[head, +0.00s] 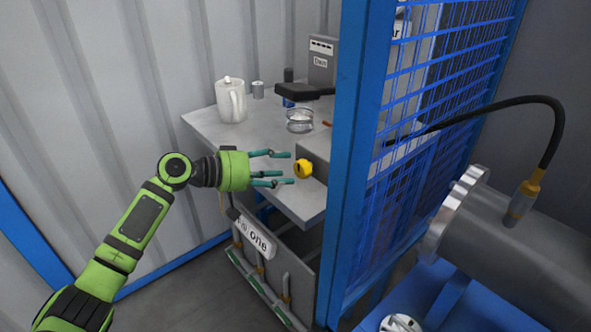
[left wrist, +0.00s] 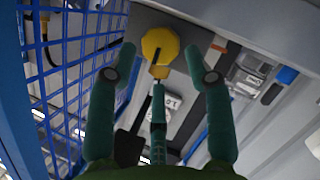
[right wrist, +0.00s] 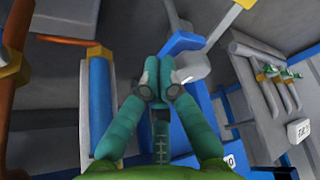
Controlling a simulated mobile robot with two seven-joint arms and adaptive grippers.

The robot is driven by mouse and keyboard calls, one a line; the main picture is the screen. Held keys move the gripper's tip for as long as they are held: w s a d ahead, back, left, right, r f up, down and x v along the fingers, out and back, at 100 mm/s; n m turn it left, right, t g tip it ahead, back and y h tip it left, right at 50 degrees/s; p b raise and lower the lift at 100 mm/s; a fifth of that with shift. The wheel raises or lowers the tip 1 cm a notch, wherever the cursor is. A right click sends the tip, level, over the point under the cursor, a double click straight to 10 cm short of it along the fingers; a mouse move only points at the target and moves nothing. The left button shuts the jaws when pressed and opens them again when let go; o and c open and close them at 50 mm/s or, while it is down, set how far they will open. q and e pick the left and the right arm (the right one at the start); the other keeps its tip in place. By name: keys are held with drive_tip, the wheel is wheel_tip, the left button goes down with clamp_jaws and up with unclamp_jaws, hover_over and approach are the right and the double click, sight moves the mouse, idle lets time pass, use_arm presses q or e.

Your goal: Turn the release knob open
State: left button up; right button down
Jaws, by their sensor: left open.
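The yellow release knob (head: 303,169) sits on the side of a grey box (head: 315,152) on the bench, left of the blue post. My left gripper (head: 290,168) is open, with its teal fingers pointing at the knob from the left. In the left wrist view the knob (left wrist: 160,46) lies ahead between the spread fingertips, with a dark line on its face; I cannot tell whether any finger touches it. My right gripper (right wrist: 158,72) shows only in the right wrist view, its fingertips together with nothing visible between them.
A blue post (head: 347,170) with a mesh panel (head: 440,80) stands close right of the knob. A white jug (head: 231,101) and a glass dish (head: 299,121) stand on the bench (head: 262,140) behind. A flanged metal shell (head: 500,240) with a black hose is at the right.

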sight(297, 170)
use_arm(q)
drive_tip(key=shift+x, duration=1.75)
drive_tip(key=shift+c, duration=0.4)
drive_tip(key=c, duration=0.7)
drive_tip(key=shift+w+f+n+h+b, duration=0.1)
drive_tip(key=shift+f+n+h+b, duration=0.1)
drive_tip(key=shift+n+h+b, duration=0.4)
drive_tip(key=shift+c, duration=0.2)
drive_tip(key=shift+a+n, duration=0.1)
drive_tip(key=shift+n, duration=0.4)
drive_tip(key=o, duration=0.8)
